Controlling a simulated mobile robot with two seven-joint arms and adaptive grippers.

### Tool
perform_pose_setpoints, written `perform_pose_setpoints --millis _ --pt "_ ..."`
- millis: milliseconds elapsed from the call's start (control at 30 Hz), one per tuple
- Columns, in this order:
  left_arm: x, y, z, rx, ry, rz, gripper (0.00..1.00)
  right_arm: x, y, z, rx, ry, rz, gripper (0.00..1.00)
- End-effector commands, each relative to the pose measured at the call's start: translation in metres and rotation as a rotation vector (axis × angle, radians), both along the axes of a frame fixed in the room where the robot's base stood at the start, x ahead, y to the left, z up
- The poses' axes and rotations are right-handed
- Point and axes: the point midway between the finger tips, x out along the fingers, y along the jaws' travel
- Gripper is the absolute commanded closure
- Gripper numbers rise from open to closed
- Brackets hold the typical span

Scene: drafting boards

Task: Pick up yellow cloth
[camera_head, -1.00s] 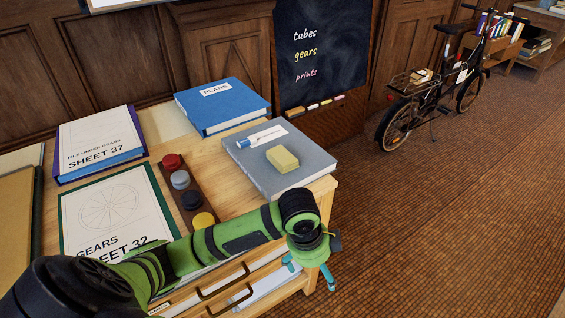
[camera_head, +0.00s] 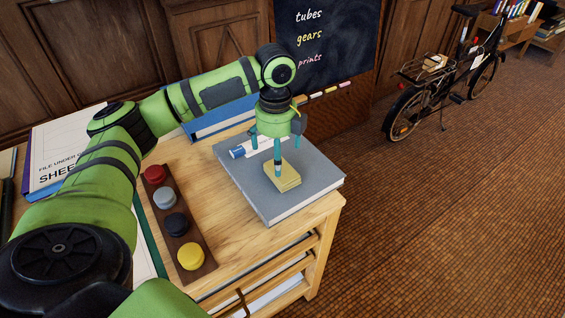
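The yellow cloth (camera_head: 284,179), a small folded pad, lies on the grey book (camera_head: 250,190) at the right end of the wooden desk. My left gripper (camera_head: 277,154) points down over the book, just above and behind the cloth. Its teal fingers are spread apart with nothing visible between them. The front finger overlaps the cloth's back edge in the picture; I cannot tell whether it touches. My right gripper is not in view.
A blue and white marker (camera_head: 240,152) lies on the grey book behind the cloth, partly hidden by the fingers. A brown strip with coloured round pieces (camera_head: 190,257) is to the left. The blue PLANS book (camera_head: 205,127) is partly covered by my arm. A bicycle (camera_head: 440,85) stands on open floor.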

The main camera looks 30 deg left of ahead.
Motion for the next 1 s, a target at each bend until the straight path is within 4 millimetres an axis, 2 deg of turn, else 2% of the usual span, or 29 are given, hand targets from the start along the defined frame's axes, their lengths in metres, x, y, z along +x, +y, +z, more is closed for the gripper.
perform_pose_setpoints --millis 100,200,267,433,667,700,767,800,1000 --pt "0.0 0.0 -0.014 0.001 0.003 0.001 0.0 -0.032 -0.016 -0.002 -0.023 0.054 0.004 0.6" --pt "0.0 -0.001 -0.029 0.001 0.004 0.001 0.0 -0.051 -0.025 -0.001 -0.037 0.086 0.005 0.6" --pt "0.001 -0.001 -0.038 0.001 0.003 0.001 0.0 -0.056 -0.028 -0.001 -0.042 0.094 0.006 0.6" --pt "0.001 -0.001 -0.057 0.0 0.001 0.001 0.0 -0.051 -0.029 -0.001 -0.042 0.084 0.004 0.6" --pt "0.002 -0.001 -0.06 0.001 -0.001 0.0 0.0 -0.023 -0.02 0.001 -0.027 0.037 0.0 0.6" --pt "0.002 -0.001 -0.06 0.001 -0.001 0.0 0.04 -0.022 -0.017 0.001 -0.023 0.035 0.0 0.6" --pt "0.002 -0.001 -0.06 0.001 -0.001 0.0 0.28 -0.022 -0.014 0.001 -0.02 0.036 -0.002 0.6" --pt "0.002 -0.001 -0.06 0.001 -0.001 0.0 0.44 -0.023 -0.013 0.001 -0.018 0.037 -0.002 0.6" --pt "0.001 -0.001 -0.06 0.001 0.0 0.0 0.46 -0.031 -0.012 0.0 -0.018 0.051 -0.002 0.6"
